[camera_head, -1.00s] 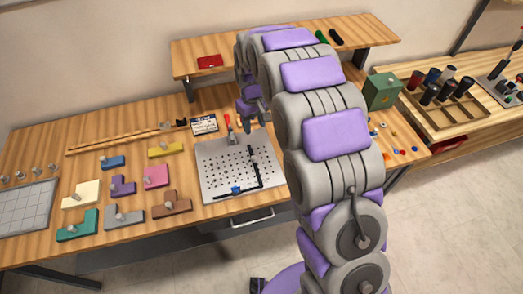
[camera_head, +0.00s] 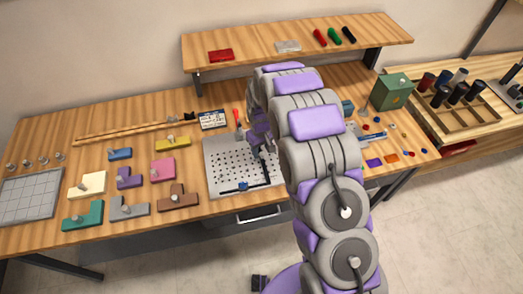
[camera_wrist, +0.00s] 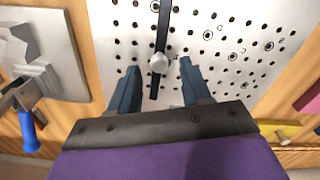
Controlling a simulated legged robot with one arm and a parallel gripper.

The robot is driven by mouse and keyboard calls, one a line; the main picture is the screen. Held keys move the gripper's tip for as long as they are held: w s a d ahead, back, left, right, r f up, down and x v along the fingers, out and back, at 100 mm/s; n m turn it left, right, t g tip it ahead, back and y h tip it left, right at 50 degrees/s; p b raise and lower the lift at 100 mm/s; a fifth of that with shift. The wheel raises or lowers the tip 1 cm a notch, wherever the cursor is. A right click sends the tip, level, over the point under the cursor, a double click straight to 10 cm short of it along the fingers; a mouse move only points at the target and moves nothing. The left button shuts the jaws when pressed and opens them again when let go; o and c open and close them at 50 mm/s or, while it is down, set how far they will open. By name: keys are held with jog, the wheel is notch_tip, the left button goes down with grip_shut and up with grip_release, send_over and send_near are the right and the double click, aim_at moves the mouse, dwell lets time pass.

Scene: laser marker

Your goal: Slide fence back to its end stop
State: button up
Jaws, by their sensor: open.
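A pale metal plate with many holes (camera_head: 216,182) lies on the bench, left of my arm. The fence appears to be the black bar (camera_head: 265,172) across its right part, with a black strip carrying a blue piece (camera_head: 243,186) along the front. In the wrist view the black bar (camera_wrist: 163,28) runs upright in the picture over the plate (camera_wrist: 215,20), with a round silver knob (camera_wrist: 159,62) near its lower end. My gripper (camera_wrist: 157,70) is open, one finger on each side of the knob; contact cannot be told. In the head view my gripper (camera_head: 262,148) is over the plate's right part.
A red-handled clamp (camera_head: 238,120) stands at the plate's back edge. Coloured blocks, such as the pink one (camera_head: 163,169), lie to the left. A grey device with a blue handle (camera_wrist: 29,130) is beside the plate in the wrist view. A green box (camera_head: 391,93) stands at right.

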jog(key=shift+a+f, duration=0.15)
jog(key=shift+f, duration=0.5)
jog(key=shift+d, duration=0.4)
jog(key=shift+c, duration=0.4)
jog(key=shift+a, duration=0.3)
jog(key=c, duration=0.7)
grip_shut()
jog(key=shift+d, duration=0.1)
